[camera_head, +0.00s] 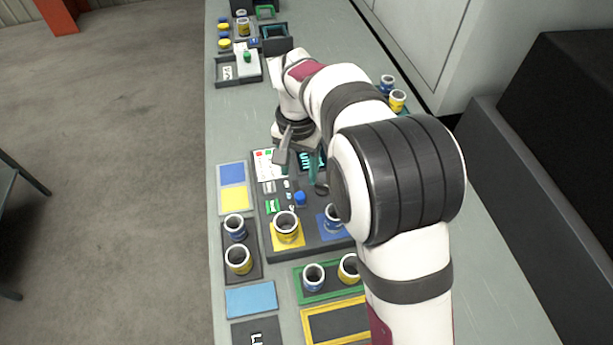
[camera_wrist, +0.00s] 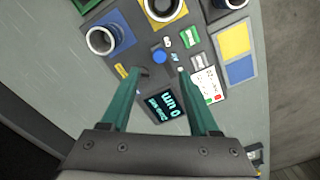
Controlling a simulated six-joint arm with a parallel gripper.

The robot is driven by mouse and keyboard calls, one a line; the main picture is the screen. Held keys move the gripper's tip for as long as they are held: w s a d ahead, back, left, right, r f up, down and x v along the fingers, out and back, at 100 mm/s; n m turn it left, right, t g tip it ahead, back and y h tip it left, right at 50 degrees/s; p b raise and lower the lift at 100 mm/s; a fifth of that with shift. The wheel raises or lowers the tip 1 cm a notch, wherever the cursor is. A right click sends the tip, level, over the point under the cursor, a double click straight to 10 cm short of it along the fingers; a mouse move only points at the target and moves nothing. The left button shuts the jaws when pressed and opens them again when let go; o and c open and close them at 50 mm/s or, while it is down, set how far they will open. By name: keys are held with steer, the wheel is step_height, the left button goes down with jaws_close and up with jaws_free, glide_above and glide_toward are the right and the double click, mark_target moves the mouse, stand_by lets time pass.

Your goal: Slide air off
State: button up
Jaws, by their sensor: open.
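The dark control panel (camera_head: 276,180) lies on the bench below my gripper (camera_head: 298,168). Its small green-and-white slide switches (camera_wrist: 194,61) show in the wrist view beside a blue knob (camera_wrist: 159,57); I cannot read which switch is air or its setting. A lit display (camera_wrist: 167,106) with cyan text sits between my fingers. My gripper (camera_wrist: 160,73) is open, its green fingers apart above the panel, with nothing between the tips. The switches are to the upper right of the fingertips in the wrist view. In the head view my arm hides the panel's right side.
A white card (camera_wrist: 207,84) with red and green marks lies on the panel. Cups stand close by, one on a yellow pad (camera_head: 287,240) and one on a blue pad. A blue-and-yellow plate (camera_head: 233,187) lies left. Bare bench (camera_head: 235,118) lies behind the panel.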

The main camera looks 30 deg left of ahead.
mark_target(300, 195)
step_height(300, 195, down, 8)
steer(key=shift+f, duration=0.1)
jaws_close()
stand_by(0.4)
stand_by(1.1)
